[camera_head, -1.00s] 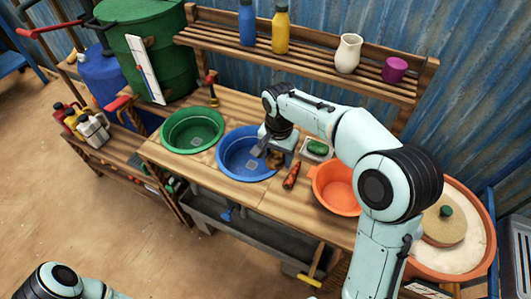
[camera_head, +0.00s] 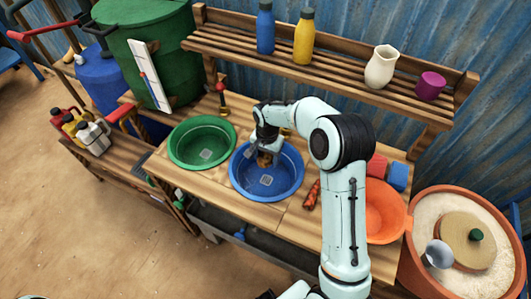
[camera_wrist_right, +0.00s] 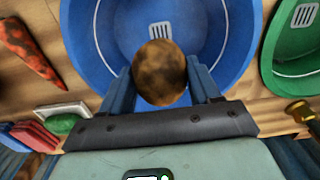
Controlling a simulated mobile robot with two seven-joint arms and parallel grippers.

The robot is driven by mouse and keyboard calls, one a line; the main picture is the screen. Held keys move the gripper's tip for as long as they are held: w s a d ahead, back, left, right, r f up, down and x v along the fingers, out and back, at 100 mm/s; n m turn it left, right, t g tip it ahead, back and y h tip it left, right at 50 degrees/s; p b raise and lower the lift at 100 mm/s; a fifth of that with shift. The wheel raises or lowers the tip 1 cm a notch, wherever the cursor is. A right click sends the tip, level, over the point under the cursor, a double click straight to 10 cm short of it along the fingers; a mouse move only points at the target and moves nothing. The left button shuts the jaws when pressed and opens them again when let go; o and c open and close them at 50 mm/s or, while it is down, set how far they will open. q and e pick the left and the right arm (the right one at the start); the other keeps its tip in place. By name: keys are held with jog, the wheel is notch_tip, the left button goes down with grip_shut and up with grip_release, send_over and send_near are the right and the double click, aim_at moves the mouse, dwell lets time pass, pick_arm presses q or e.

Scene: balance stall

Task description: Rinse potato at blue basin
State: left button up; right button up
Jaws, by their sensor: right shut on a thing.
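The blue basin (camera_head: 262,193) stands in the wooden counter, with a light grate in its floor. The brown, dark-spotted potato (camera_wrist_right: 160,72) is between the fingers of my right gripper (camera_wrist_right: 163,90), which is shut on it. In the head view the potato (camera_head: 264,159) shows at the back part of the blue basin, held over its inside by the right gripper (camera_head: 265,155). I cannot tell whether it touches the basin. My left gripper is not in view; only a bit of pale arm shows at the bottom edge.
A green basin (camera_head: 202,160) stands left of the blue one. A carrot (camera_head: 312,194) lies on the counter to the right, before an orange basin (camera_head: 385,215). A green item on a white dish (camera_wrist_right: 62,123) and red blocks (camera_wrist_right: 35,135) lie nearby. A slatted shelf (camera_head: 335,75) holds bottles behind.

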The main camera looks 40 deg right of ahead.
aim_at(266, 154)
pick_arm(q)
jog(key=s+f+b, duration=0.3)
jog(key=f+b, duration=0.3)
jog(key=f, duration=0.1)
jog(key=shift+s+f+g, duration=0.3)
pick_arm(e)
jog(key=shift+f, duration=6.35)
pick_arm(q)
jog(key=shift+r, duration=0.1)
pick_arm(e)
jog(key=shift+w+r, duration=0.1)
jog(key=shift+r, duration=0.05)
jog(key=shift+r+p, duration=2.35)
jog(key=shift+r, duration=2.1)
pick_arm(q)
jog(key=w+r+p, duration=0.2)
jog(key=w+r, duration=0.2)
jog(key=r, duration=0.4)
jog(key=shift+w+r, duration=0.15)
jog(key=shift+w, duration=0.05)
pick_arm(e)
jog(key=shift+r, duration=2.5)
